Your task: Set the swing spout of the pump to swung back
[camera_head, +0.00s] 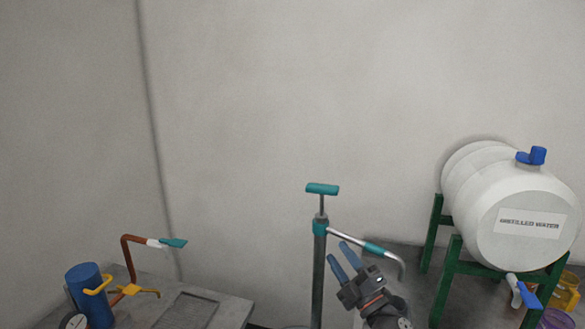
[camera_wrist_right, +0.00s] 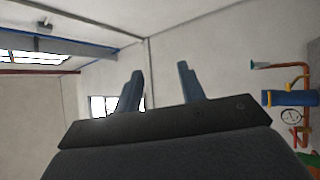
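The pump (camera_head: 318,275) is an upright grey post with a teal T-handle (camera_head: 322,189) and a teal collar at its top. Its swing spout (camera_head: 345,236) is a silver pipe reaching right from the collar, with a teal sleeve (camera_head: 374,247) and a downturned end. My right gripper (camera_head: 337,251) is just below the spout in the head view, right of the post, its blue fingers pointing up-left. In the right wrist view the fingers (camera_wrist_right: 160,70) are apart with nothing between them. Whether a finger touches the spout cannot be told. My left gripper is not in view.
A white distilled-water barrel (camera_head: 500,190) with a blue-handled tap stands on a green frame (camera_head: 443,280) at right. At left, a bench (camera_head: 235,308) carries a blue cylinder (camera_head: 88,290) and a red pipe with a teal-handled lever (camera_head: 172,243). Bare wall lies behind.

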